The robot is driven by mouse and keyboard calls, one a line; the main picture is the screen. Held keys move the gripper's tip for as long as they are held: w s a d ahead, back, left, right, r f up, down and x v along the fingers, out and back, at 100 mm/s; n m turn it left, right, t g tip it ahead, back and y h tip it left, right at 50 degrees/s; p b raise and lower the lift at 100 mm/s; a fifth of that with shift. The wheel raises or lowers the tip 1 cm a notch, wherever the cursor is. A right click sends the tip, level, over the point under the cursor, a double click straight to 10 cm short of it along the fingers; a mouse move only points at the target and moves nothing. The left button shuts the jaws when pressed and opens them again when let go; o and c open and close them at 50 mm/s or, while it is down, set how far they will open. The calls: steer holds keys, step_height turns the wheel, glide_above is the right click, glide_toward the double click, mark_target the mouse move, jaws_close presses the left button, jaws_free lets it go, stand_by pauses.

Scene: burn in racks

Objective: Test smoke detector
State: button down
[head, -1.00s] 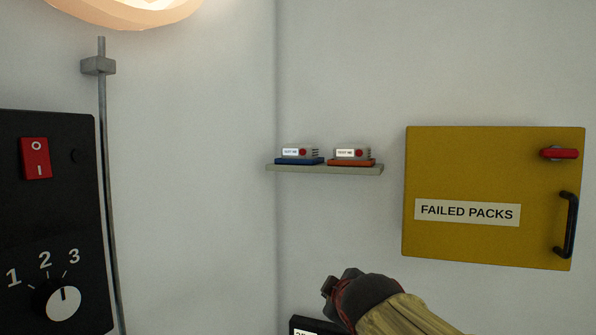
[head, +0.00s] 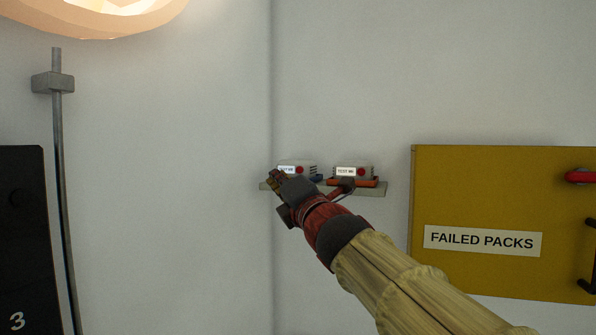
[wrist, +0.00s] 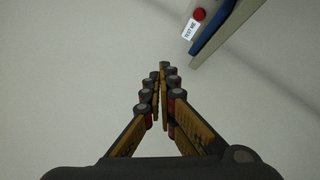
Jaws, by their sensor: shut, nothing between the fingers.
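Two small grey detectors with red buttons and "TEST ME" labels sit on a small wall shelf (head: 378,190). The left detector (head: 308,168) is on a blue base and the right detector (head: 355,171) is on an orange base (head: 366,183). My gripper (head: 275,180) is shut and empty, in front of the shelf's left end, hiding part of the left detector's base. In the wrist view my gripper (wrist: 162,70) has its fingertips together, pointing at bare wall. The detector on the blue base (wrist: 190,28) lies up and right of them, its red button (wrist: 199,14) apart from the fingertips.
A yellow "FAILED PACKS" cabinet (head: 490,190) with a red latch (head: 580,177) is on the right wall. A black panel (head: 22,230) and a vertical metal rod (head: 62,180) are at the left. A glowing lamp (head: 95,12) hangs at upper left. The wall above the shelf is clear.

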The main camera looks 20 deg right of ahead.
mark_target(294, 175)
steer(key=shift+w+d+f, duration=0.1)
steer(key=shift+w+f, duration=0.05)
steer(key=shift+w, duration=0.05)
steer(key=shift+w+d+p, duration=0.85)
steer(key=shift+w+p, duration=0.15)
steer(key=shift+w, duration=0.2)
steer(key=shift+w+d+p, duration=0.9)
steer(key=shift+w+p, duration=0.1)
steer(key=shift+w, duration=0.15)
steer(key=shift+w+d+p, duration=0.85)
steer(key=shift+w+p, duration=0.15)
steer(key=shift+w, duration=0.2)
steer(key=shift+w+d, duration=0.25)
steer(key=shift+w, duration=0.1)
